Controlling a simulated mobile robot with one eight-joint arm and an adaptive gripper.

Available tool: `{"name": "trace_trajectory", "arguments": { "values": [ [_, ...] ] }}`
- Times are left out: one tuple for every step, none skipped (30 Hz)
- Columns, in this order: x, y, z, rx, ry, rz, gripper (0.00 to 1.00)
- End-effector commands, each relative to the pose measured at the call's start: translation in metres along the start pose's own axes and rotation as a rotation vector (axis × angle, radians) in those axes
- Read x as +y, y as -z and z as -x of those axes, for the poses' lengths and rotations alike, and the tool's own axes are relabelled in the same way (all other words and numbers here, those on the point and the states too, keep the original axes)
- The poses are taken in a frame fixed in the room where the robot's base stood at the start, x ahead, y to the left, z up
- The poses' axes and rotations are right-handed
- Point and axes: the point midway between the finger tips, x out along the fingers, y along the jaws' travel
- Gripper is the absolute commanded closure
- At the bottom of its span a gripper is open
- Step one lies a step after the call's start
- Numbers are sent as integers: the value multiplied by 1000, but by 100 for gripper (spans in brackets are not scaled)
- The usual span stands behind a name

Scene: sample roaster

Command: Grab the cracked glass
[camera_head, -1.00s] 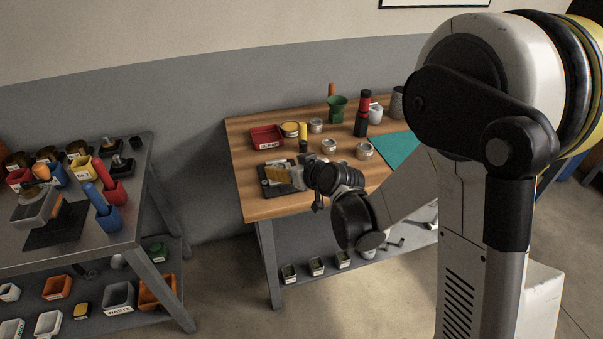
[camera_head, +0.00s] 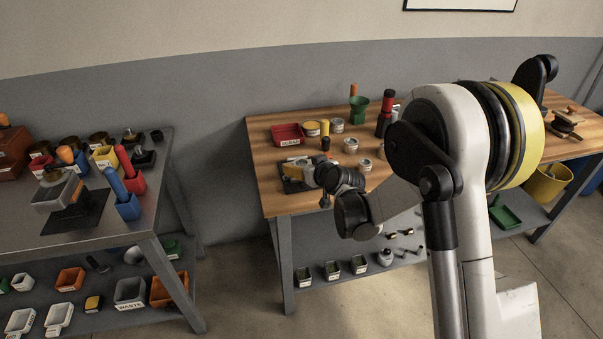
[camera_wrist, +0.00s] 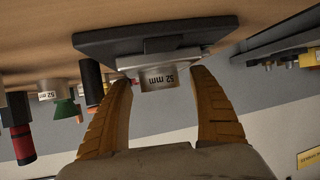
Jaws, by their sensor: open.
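I cannot pick out a cracked glass in either view. My gripper (camera_wrist: 162,84) is open, with its yellow fingers apart.
A red bin (camera_head: 287,134), several tins, a green funnel cup (camera_head: 359,110) and a red-and-black cylinder (camera_head: 385,115) stand behind my gripper. A metal table (camera_head: 150,215) with cups and bins is at the left. Bare floor lies between the two tables.

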Motion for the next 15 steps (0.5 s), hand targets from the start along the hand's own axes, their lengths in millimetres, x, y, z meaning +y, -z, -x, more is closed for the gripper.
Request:
{"name": "trace_trajectory", "arguments": {
  "values": [
    [0,-1,-4,0,0,0,29],
    [0,0,-5,0,0,0,29],
    [0,0,-6,0,0,0,29],
    [0,0,-6,0,0,0,29],
    [0,1,-5,0,0,0,29],
    [0,1,-5,0,0,0,29],
    [0,1,-5,0,0,0,29],
    [0,1,-5,0,0,0,29],
    [0,1,-5,0,0,0,34],
    [0,1,-5,0,0,0,43],
    [0,1,-5,0,0,0,52],
    [0,1,-5,0,0,0,64],
    [0,1,-5,0,0,0,74],
    [0,1,-5,0,0,0,83],
    [0,1,-5,0,0,0,88]
  ]
}}
